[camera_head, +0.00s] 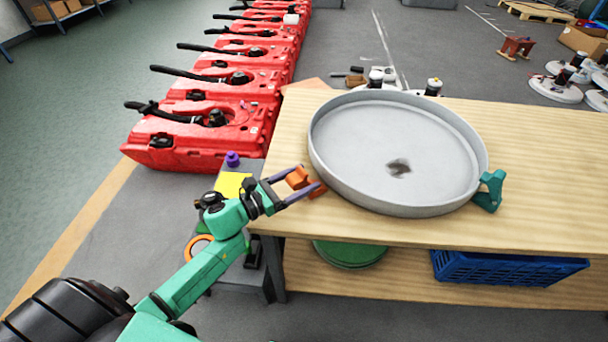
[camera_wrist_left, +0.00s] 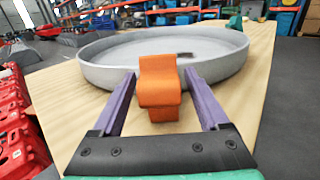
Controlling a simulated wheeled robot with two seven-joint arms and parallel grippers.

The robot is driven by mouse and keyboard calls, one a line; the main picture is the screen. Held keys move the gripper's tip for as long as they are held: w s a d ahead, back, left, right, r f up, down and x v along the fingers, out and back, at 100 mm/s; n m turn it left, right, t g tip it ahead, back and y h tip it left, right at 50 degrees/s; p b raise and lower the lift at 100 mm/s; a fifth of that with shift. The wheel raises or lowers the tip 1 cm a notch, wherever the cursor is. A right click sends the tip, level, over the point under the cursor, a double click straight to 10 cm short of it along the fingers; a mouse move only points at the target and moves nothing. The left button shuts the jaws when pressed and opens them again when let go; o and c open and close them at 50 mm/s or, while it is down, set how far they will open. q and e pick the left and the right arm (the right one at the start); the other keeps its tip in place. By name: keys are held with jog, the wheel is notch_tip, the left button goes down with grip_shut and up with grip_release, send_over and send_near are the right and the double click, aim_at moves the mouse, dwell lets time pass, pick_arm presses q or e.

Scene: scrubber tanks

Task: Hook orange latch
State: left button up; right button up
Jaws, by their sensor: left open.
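The orange latch (camera_head: 298,179) stands at the left rim of a round grey pan (camera_head: 330,178) on the wooden table. My left gripper (camera_head: 305,178) is open, with its two purple fingers on either side of the latch. The left wrist view shows the orange latch (camera_wrist_left: 159,85) between the fingertips (camera_wrist_left: 160,85), with a visible gap on both sides. The latch's upper part reaches the rim of the grey pan (camera_wrist_left: 110,75). I cannot tell whether it is hooked over the rim. A teal latch (camera_head: 490,190) sits at the pan's right side. My right gripper is not in view.
The wooden table (camera_head: 540,150) has bare room to the right of the pan. A blue crate (camera_head: 505,268) and a green round thing (camera_head: 350,253) are on the lower shelf. Several red tanks (camera_head: 205,130) stand in a row at the left. A purple knob (camera_head: 232,159) is near my left arm.

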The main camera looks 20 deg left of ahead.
pick_arm(q)
jog(key=shift+w+d, duration=0.25)
jog(key=shift+w, duration=0.05)
grip_shut()
dwell(1.3)
